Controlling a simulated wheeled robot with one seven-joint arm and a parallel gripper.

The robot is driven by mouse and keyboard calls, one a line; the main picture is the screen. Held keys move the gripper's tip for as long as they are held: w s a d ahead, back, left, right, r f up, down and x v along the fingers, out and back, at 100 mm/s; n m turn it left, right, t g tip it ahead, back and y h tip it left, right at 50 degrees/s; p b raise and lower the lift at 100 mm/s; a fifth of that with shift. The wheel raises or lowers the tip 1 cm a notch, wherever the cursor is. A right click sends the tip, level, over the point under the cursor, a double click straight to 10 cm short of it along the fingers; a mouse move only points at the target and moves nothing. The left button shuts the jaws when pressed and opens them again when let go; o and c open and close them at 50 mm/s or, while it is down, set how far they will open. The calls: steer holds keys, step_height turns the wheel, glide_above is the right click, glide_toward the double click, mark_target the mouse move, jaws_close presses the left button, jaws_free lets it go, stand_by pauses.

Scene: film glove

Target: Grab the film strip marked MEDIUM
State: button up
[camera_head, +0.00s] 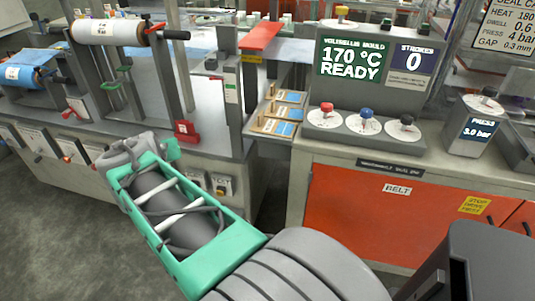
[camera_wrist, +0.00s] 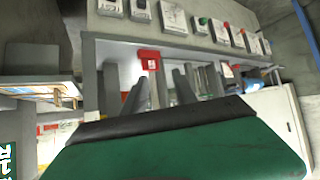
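Several film strips lie on a narrow shelf (camera_head: 258,133) between the two machines in the head view. Each looks like a blue sheet with a wooden bar and a dark label: a back strip (camera_head: 291,96), a middle strip (camera_head: 285,112) and a front strip (camera_head: 278,128). The labels are too small to read, so I cannot tell which is MEDIUM. The shelf with wooden bars shows at the left edge of the wrist view. My gripper (camera_wrist: 163,90) has two grey fingers standing apart with nothing seen between them. In the head view my arm's far end is left of the shelf.
A red box (camera_head: 186,131) is on the left machine's front edge; it also shows in the wrist view (camera_wrist: 149,60). A grey upright (camera_head: 231,95) stands left of the shelf. The mould console (camera_head: 365,130) with coloured knobs stands to its right.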

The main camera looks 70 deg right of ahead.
steer(key=s+d+f+m+g+h+b, duration=0.1)
steer(key=s+d+f+m+h+b, duration=0.2)
steer(key=d, duration=0.4)
steer(key=s+d+f+m+g+h+b, duration=0.1)
steer(key=s+d+f+h+b, duration=0.2)
steer(key=d+b, duration=0.3)
steer(key=m+g+h+b, duration=0.3)
steer(key=m+h+b, duration=0.1)
steer(key=b, duration=0.1)
glide_toward(258, 118)
steer(key=d, duration=0.4)
steer(key=shift+s+d+f, duration=0.1)
steer(key=shift+d+f, duration=0.3)
steer(key=d, duration=0.2)
steer(key=w+d, duration=0.1)
steer(key=d, duration=0.1)
steer(key=d+r, duration=0.1)
steer(key=d, duration=0.2)
steer(key=shift+w+d+b, duration=0.1)
steer(key=shift+w+b, duration=0.05)
steer(key=shift+b, duration=0.25)
steer(key=shift+c, duration=0.4)
steer(key=shift+f, duration=0.1)
jaws_close()
